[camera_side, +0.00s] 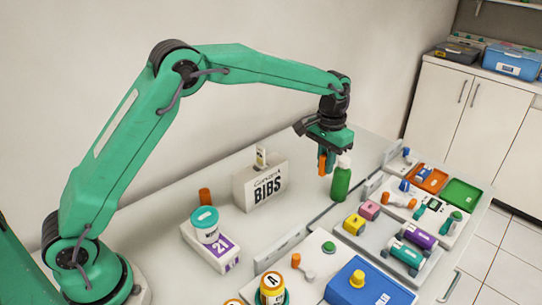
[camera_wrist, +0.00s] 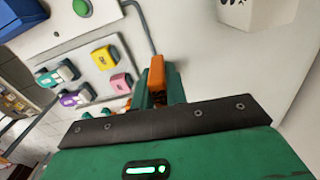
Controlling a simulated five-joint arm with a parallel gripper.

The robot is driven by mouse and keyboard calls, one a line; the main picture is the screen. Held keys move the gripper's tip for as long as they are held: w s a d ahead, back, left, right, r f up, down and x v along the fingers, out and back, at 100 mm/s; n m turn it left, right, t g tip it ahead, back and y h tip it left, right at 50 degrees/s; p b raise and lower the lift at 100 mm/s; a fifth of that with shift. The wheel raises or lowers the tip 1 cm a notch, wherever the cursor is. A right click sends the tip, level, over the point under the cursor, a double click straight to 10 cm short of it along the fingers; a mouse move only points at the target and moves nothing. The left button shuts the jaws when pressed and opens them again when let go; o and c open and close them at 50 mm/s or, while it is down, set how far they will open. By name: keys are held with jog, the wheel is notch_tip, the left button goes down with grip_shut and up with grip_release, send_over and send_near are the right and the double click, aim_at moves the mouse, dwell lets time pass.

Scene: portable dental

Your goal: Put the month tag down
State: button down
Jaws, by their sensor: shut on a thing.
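My gripper (camera_side: 325,162) is shut on an orange piece, which I take to be the month tag (camera_wrist: 156,76). No lettering on it can be read. In the side view the tag hangs upright between the fingers, above the pale tabletop, just left of a green bottle (camera_side: 341,184) with a white top. I cannot tell whether the fingers touch the bottle. In the wrist view the green fingers (camera_wrist: 158,90) stand on both sides of the tag and partly hide it.
A white BIBS box (camera_side: 262,184) stands left of my gripper. Right is a tray with yellow (camera_side: 354,224) and pink (camera_side: 370,210) blocks. Bare tabletop (camera_side: 295,215) lies between.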

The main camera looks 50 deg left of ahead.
jog(key=shift+w+a+f, duration=1.2)
jog(key=shift+w+a, duration=3.6)
jog(key=shift+a, duration=1.8)
jog(key=shift+n, duration=0.4)
jog(key=shift+f, duration=2.5)
jog(key=shift+f, duration=0.15)
jog(key=shift+f, duration=2.35)
jog(key=shift+f, duration=0.15)
jog(key=c, duration=1.4)
grip_release()
